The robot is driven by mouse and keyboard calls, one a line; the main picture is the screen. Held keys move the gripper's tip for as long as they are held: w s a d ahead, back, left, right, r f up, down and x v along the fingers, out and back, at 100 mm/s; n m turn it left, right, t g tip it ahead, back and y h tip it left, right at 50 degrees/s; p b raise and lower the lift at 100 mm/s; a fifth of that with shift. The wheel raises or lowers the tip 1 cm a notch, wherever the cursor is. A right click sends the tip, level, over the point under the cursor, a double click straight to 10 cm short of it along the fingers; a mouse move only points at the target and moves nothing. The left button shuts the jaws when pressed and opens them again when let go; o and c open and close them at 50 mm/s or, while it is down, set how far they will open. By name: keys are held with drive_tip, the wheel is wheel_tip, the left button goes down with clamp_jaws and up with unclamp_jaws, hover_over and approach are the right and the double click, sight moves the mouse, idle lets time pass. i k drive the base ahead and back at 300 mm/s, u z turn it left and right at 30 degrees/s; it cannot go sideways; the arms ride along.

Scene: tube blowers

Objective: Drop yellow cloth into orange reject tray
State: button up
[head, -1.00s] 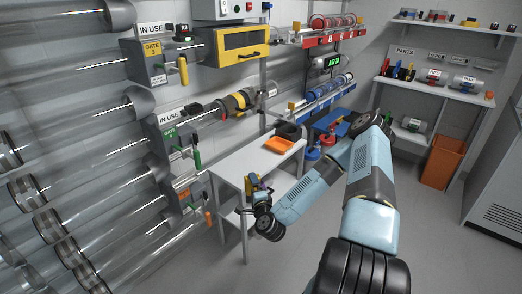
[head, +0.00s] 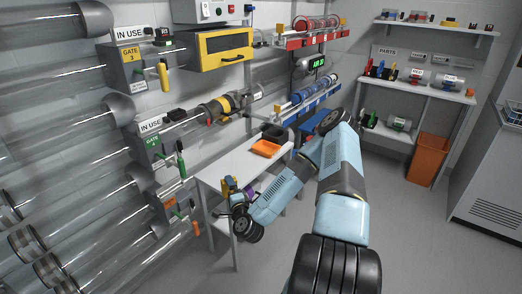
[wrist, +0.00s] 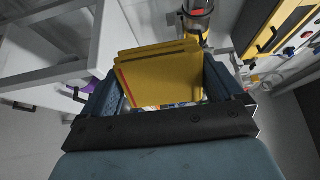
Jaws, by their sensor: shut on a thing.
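The yellow cloth (wrist: 160,78) is a folded, layered piece with a red edge, held between the blue fingers of my gripper (wrist: 155,95) in the wrist view. In the head view my gripper (head: 229,186) is at the front side of the white table, low by its edge, with the cloth only a small yellow patch. The gripper is shut on the cloth. The orange reject tray (head: 265,149) lies on the table top, behind and to the right of the gripper, apart from it. Its inside is too small to make out.
A black tray (head: 275,131) stands behind the orange one. The white table (head: 226,160) is otherwise largely bare on top. Clear tubes and gates line the left wall. A purple item (head: 249,189) shows near the gripper. An orange bin (head: 427,160) stands on the floor at right.

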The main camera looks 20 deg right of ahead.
sight(266, 149)
drive_tip(key=i, duration=0.85)
